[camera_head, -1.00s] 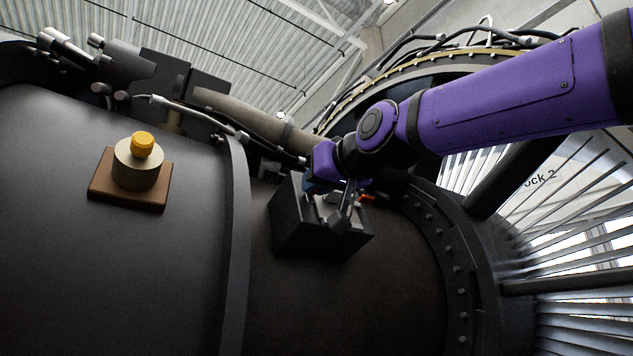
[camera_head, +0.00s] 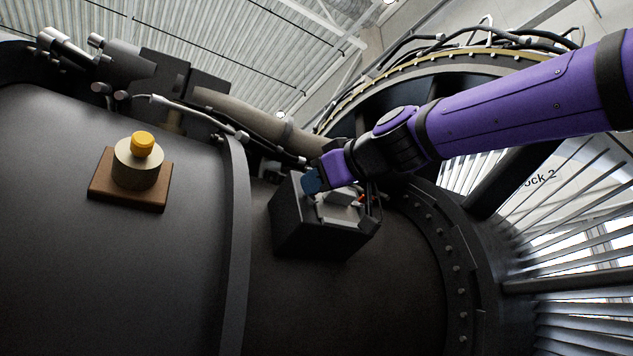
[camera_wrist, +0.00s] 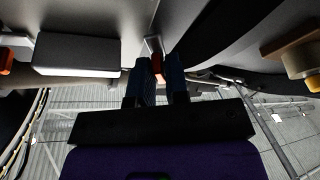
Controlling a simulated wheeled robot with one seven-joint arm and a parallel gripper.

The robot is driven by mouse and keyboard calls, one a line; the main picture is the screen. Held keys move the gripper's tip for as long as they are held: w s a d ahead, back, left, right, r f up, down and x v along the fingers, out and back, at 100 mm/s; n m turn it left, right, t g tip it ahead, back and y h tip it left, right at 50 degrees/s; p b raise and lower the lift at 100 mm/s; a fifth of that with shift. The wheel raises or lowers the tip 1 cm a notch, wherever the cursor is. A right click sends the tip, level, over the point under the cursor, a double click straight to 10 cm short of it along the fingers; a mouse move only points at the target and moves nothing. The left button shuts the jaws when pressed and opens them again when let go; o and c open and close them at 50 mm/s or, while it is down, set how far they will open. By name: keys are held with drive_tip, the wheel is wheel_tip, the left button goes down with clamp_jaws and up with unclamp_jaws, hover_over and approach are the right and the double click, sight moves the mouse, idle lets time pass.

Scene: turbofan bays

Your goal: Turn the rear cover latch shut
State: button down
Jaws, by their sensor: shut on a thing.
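My gripper (camera_wrist: 160,78) shows two dark blue fingers in the wrist view, closed around a red-orange latch handle (camera_wrist: 158,68). A grey bracket (camera_wrist: 153,44) meets the handle. In the head view my gripper (camera_head: 312,183) is at the upper left of a dark box (camera_head: 305,232) on the engine casing. The fingers hide the held handle there. A grey block (camera_head: 341,196) sits on the box top; in the wrist view it is the pale block (camera_wrist: 76,55) left of the fingers. A second orange piece (camera_head: 361,199) lies right of it. Which latch is rear, I cannot tell.
A yellow-capped cylinder (camera_head: 139,170) stands on a brown base (camera_head: 104,187) on the casing at left. A raised casing ring (camera_head: 236,240) runs between it and the box. Pipes (camera_head: 255,118) pass behind. A bolted flange (camera_head: 457,265) lies right.

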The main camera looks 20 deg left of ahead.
drive_tip(key=n+g, duration=0.1)
drive_tip(key=n, duration=0.3)
drive_tip(key=n+g, duration=0.2)
drive_tip(key=n, duration=0.1)
drive_tip(key=shift+n, duration=0.4)
drive_tip(key=n+g+h, duration=0.1)
drive_tip(key=n, duration=0.4)
drive_tip(key=shift+n+g+h, duration=0.4)
drive_tip(key=c, duration=1.2)
unclamp_jaws()
drive_tip(key=shift+d, duration=0.1)
drive_tip(key=v, duration=1)
drive_tip(key=shift+s+d+r, duration=0.1)
drive_tip(key=shift+d+r, duration=0.15)
